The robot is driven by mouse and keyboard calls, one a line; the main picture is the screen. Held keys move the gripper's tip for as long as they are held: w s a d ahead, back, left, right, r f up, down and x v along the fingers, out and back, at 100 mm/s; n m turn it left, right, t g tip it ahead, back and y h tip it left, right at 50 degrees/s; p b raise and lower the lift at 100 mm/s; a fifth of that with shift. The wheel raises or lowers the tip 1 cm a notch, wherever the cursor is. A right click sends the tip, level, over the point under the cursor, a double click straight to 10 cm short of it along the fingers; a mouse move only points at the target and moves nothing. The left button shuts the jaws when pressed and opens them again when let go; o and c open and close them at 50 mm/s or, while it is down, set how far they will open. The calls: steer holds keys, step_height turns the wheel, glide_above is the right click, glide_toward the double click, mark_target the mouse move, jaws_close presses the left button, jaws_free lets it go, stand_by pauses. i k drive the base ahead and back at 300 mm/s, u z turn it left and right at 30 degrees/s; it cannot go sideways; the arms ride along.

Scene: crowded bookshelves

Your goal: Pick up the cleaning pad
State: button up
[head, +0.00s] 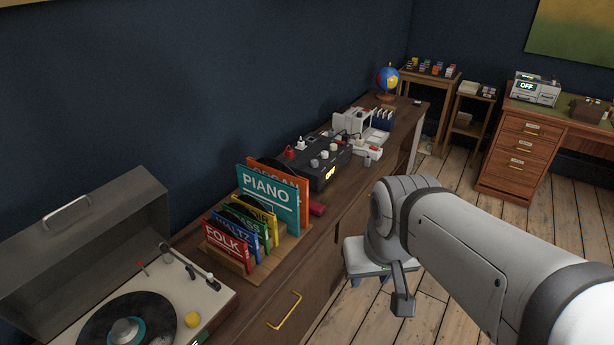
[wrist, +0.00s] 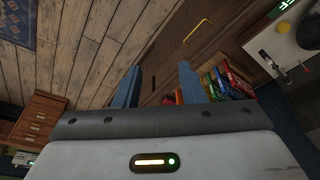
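A small red block (head: 317,209), which may be the cleaning pad, lies on the sideboard just right of the record rack. I cannot confirm what it is from its shape. A reddish patch (wrist: 178,97) beside the records in the wrist view may be the same block, partly hidden by a finger. My gripper (head: 369,280) hangs over the floor in front of the sideboard, to the right of and apart from the red block. In the wrist view my gripper (wrist: 158,82) has its two blue fingers spread with nothing between them.
The wooden rack (head: 240,262) holds several upright records left of the block. A record player (head: 190,290) with raised lid stands at the front left. A black mixer-like device (head: 320,165) stands behind. A yellow drawer handle (head: 284,310) sticks out below. Floor beside the sideboard is clear.

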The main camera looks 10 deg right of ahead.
mark_target(316, 209)
steer(key=z, duration=1.8)
steer(key=i, duration=1.45)
steer(key=u, duration=0.05)
